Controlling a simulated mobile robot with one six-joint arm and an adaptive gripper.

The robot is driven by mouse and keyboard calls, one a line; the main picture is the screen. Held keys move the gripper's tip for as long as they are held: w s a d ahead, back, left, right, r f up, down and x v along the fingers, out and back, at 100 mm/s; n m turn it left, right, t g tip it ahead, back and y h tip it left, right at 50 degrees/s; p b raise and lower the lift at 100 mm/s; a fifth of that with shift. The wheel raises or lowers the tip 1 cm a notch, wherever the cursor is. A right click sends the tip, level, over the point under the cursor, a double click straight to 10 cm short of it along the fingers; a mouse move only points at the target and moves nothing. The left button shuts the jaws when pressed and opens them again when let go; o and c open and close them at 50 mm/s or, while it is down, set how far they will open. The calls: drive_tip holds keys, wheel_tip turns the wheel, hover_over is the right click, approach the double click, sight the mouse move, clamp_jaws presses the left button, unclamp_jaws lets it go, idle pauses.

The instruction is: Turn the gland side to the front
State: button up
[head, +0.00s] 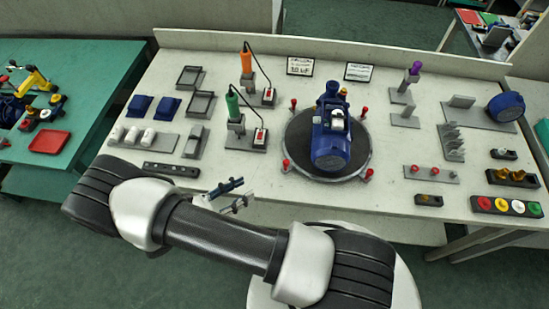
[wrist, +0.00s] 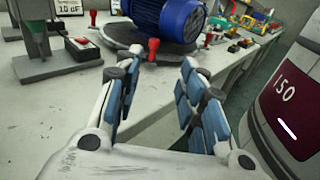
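A blue pump with motor (head: 331,135) stands on a dark round turntable (head: 302,165) in the middle of the bench. Its round finned motor end faces the front edge in the head view, and a pale fitting shows on top. I cannot make out the gland. Red knobs on posts ring the turntable, one at its front left (head: 286,165). My gripper (head: 232,194) is left of and in front of the turntable, apart from it. In the wrist view my gripper (wrist: 156,68) is open and empty; a red knob (wrist: 154,48) shows beyond, in line with the gap.
Soldering-iron-like tools in stands, one green-handled (head: 233,103) and one orange-handled (head: 246,60), stand left of the turntable. A black strip (head: 171,169) lies near the front edge. A row of coloured buttons (head: 507,206) is at right.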

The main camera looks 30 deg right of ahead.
sight(284, 164)
drive_tip(key=shift+n+t, duration=0.4)
drive_tip(key=shift+t, duration=0.1)
drive_tip(key=w+d, duration=0.1)
drive_tip(key=d, duration=0.4)
drive_tip(key=w+d+f+b, duration=0.1)
drive_tip(key=d, duration=0.5)
drive_tip(key=w+d+b, duration=0.1)
drive_tip(key=d, duration=0.4)
drive_tip(key=shift+w+d+f, duration=0.2)
drive_tip(key=shift+d, duration=0.15)
drive_tip(key=shift+c, duration=0.4)
clamp_jaws()
